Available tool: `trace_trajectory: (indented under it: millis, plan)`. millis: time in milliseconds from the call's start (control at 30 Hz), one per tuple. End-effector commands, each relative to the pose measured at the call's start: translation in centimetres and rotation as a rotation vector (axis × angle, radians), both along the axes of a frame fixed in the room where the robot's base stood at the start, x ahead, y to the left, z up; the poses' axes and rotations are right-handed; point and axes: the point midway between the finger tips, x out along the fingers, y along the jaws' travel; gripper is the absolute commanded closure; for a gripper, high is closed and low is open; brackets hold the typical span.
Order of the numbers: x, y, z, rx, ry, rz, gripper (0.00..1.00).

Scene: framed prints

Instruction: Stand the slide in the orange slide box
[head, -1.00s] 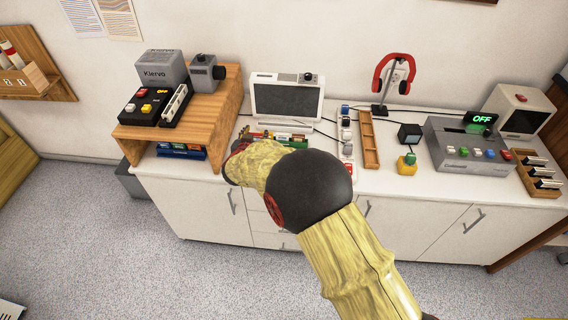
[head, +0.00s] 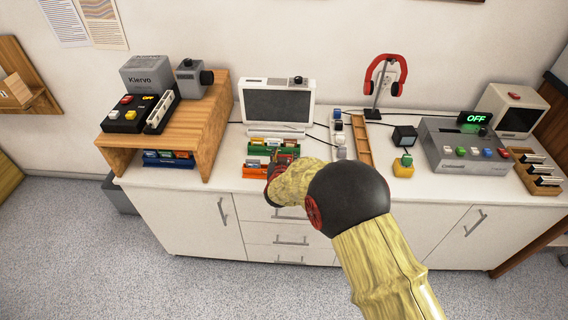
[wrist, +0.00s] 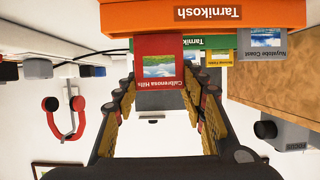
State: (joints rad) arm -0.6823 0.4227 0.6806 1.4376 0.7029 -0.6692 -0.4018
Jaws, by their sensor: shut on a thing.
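My gripper (head: 279,168) is shut on a red slide (wrist: 160,62), which has a landscape picture and the label "Calbresna Hills". The slide sits between the fingers (wrist: 163,88) in the wrist view, where the scene appears upside down. The orange slide box (head: 254,171) stands on the white cabinet, with slides in it, just left of my gripper. Its orange face, lettered "Tarnikosh", shows in the wrist view (wrist: 190,18), close to the held slide. I cannot tell whether the slide touches it. My gripper hides the box's right part in the head view.
A green slide box (head: 262,150) stands behind the orange one. A blue slide box (head: 166,161) is under the wooden shelf (head: 180,130) at left. A monitor (head: 277,104) stands behind. The white top (head: 226,172) is clear left of the orange box.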

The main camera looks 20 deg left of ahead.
Motion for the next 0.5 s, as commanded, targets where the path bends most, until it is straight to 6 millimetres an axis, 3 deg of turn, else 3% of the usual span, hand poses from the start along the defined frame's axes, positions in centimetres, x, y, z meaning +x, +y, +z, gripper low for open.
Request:
trace_trajectory:
  millis: [33,133,200,367,400,500]
  plan:
    - [-0.2,0.1,-1.5,-0.004,0.006,0.003,0.81]
    - [-0.3,0.1,-2.9,-0.006,0.009,0.005,0.89]
    - [-0.4,0.0,-3.3,-0.007,0.012,0.004,0.97]
    - [-0.6,-0.1,-3.7,-0.011,0.020,0.005,0.98]
    - [-0.7,-0.1,-3.8,-0.012,0.022,0.005,0.57]
    - [-0.6,-0.1,-3.7,-0.012,0.020,0.005,0.51]
